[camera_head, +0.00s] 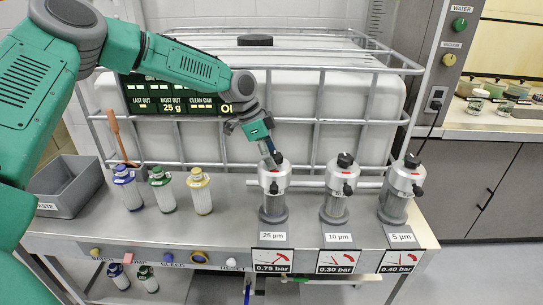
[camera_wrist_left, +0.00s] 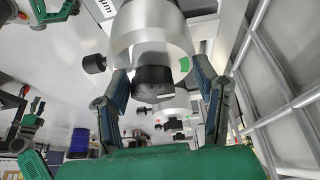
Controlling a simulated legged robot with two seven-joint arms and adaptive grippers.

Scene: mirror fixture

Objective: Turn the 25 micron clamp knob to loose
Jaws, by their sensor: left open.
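The 25 µm housing (camera_head: 273,207) is a silver canister with a grey lower part, leftmost of three on the bench. My left gripper (camera_head: 270,157) comes down over its top from behind. In the left wrist view the housing (camera_wrist_left: 150,45) fills the upper middle. The gripper (camera_wrist_left: 158,68) is open there, its blue-grey fingers on either side of the black top knob (camera_wrist_left: 152,82). I cannot tell whether they touch it. A smaller black side knob (camera_wrist_left: 94,63) sticks out to the left. A green mark (camera_wrist_left: 184,64) shows on the silver cap.
The 10 µm housing (camera_head: 337,188) and 5 µm housing (camera_head: 402,187) stand to the right. Several capped bottles (camera_head: 162,190) and a grey bin (camera_head: 66,186) are at left. A caged white tank (camera_head: 335,105) stands close behind.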

